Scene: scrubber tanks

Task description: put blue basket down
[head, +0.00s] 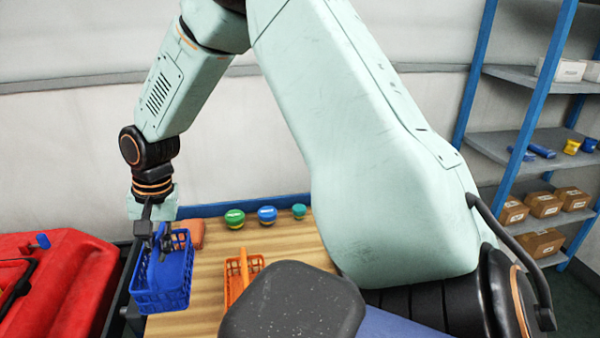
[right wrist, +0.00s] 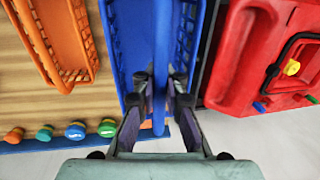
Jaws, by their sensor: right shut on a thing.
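The blue basket (head: 176,298) is at the left edge of the wooden table in the head view. Its raised handle is between the fingers of my right gripper (head: 160,240), which is shut on it from above. In the right wrist view the blue basket (right wrist: 116,45) hangs below the fingers of my right gripper (right wrist: 160,88), with the blue handle bar running between them. I cannot tell whether the basket's bottom touches the tabletop. My left gripper is not in view.
On the wooden table (head: 205,275), an orange basket (head: 233,280) stands right of the blue one. Small jars (head: 267,214) line the back edge. A red case (head: 80,285) is close on the left. Blue-framed shelves (head: 535,145) with boxes stand far right.

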